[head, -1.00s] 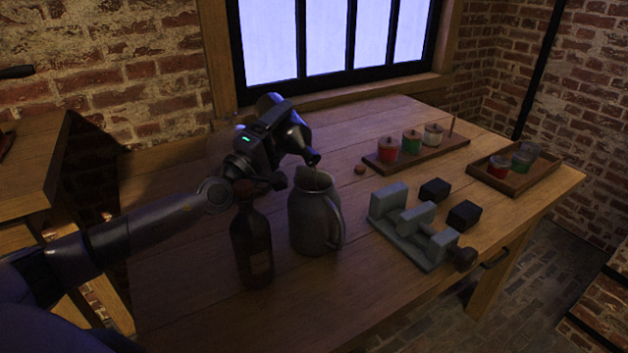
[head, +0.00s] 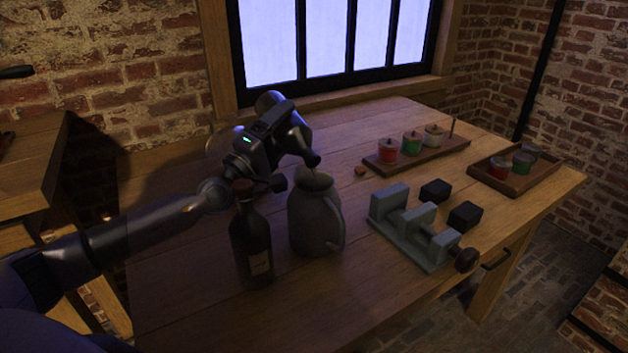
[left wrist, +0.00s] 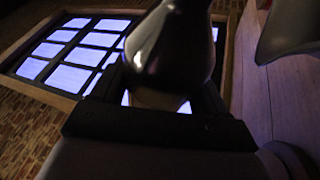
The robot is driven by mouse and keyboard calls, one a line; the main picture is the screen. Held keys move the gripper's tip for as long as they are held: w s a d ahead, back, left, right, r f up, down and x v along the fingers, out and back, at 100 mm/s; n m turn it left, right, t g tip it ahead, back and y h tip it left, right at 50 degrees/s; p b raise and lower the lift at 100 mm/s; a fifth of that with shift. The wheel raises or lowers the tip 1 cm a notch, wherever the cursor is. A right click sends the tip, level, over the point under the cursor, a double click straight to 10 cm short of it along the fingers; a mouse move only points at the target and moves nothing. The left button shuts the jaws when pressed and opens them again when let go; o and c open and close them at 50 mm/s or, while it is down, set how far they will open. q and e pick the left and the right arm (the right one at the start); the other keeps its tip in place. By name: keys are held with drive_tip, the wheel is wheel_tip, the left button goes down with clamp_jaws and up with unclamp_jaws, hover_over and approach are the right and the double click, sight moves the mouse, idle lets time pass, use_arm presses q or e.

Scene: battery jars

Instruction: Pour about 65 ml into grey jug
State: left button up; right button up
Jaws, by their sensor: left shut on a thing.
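My left gripper (head: 272,140) is shut on a dark glossy bottle (head: 292,137). The bottle is tilted, with its neck pointing down to the right and its mouth just above the grey jug's opening. In the left wrist view the held bottle (left wrist: 172,50) fills the top middle, between the fingers. The grey jug (head: 312,218) stands upright on the table, and part of it shows in the left wrist view (left wrist: 292,28). I cannot clearly tell whether liquid is flowing, and the level inside the jug is hidden. My right gripper is not in view.
Another dark bottle (head: 252,245) stands close left of the jug, below my left wrist. A grey-green vise-like fixture (head: 405,228) and two black blocks (head: 435,190) are to the right. Small jars stand on a wooden board (head: 455,146) and in a tray (head: 490,183) farther back.

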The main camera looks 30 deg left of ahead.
use_arm(q)
drive_tip(key=shift+s+d+r+m+b, duration=0.15)
drive_tip(key=shift+r+m+b, duration=0.15)
drive_tip(key=shift+r+m, duration=0.15)
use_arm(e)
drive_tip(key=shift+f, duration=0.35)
use_arm(q)
drive_tip(key=n+p, duration=0.2)
drive_tip(key=n+y+p, duration=0.1)
drive_tip(key=n+p, duration=0.1)
drive_tip(key=p, duration=0.1)
drive_tip(key=a+n+g+y+p, duration=0.1)
drive_tip(key=n+p, duration=0.1)
drive_tip(key=shift+w+r+p, duration=0.2)
drive_tip(key=shift+w+p, duration=0.15)
drive_tip(key=shift+p, duration=0.05)
drive_tip(key=shift+r+p, duration=0.3)
drive_tip(key=shift+p, duration=0.15)
drive_tip(key=shift+f, duration=0.3)
drive_tip(key=shift+a, duration=0.1)
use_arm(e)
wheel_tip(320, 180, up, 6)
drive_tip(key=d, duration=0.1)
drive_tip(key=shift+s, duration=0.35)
use_arm(q)
drive_tip(key=shift+r, duration=0.1)
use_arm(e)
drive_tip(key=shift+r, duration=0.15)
